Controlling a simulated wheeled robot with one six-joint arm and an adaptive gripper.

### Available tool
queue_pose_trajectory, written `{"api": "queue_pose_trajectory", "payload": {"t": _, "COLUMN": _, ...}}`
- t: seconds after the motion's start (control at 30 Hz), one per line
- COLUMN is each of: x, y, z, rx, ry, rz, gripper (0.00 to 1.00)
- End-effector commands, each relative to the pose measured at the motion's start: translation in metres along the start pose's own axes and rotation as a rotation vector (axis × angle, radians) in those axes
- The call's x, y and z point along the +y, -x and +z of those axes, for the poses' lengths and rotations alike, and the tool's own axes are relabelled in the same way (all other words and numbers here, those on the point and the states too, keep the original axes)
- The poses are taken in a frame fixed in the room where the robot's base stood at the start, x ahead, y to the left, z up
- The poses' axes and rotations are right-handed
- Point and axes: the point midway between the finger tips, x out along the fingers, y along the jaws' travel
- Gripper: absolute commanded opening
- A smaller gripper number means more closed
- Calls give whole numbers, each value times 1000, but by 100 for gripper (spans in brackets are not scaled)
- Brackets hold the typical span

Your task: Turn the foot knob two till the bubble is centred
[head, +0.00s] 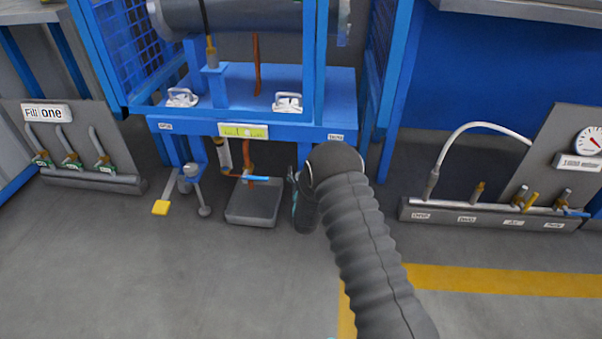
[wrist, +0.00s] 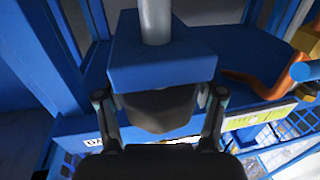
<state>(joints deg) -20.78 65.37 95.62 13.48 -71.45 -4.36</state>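A dark grey foot knob (wrist: 160,108) sits under a blue block (wrist: 165,62) with a grey rod in the wrist view. My gripper (wrist: 160,100) has its two fingers spread, one on each side of the knob; narrow gaps seem to show, and firm contact is not visible. In the head view my gripper (head: 304,200) is low at the right front of the blue stand (head: 275,114), and my arm hides much of that foot. A yellow-green level (head: 243,131) is on the stand's front edge, also in the wrist view (wrist: 255,118). Its bubble is too small to place.
A grey tray (head: 253,203) stands on the floor left of my gripper, below an orange pipe with a blue handle (head: 256,179). Pipe racks stand at both sides. The front floor is clear.

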Motion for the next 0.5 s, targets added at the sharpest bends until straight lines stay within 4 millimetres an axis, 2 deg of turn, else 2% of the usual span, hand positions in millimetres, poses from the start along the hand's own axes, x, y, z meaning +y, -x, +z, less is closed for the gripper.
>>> {"api": "queue_pose_trajectory", "payload": {"t": 0.27, "x": 0, "y": 3, "z": 0, "rx": 0, "ry": 0, "rz": -1, "gripper": 68}}
{"api": "queue_pose_trajectory", "payload": {"t": 0.37, "x": 0, "y": 12, "z": 0, "rx": -1, "ry": 0, "rz": -1, "gripper": 68}}
{"api": "queue_pose_trajectory", "payload": {"t": 0.5, "x": 0, "y": 35, "z": 0, "rx": -2, "ry": 0, "rz": -1, "gripper": 68}}
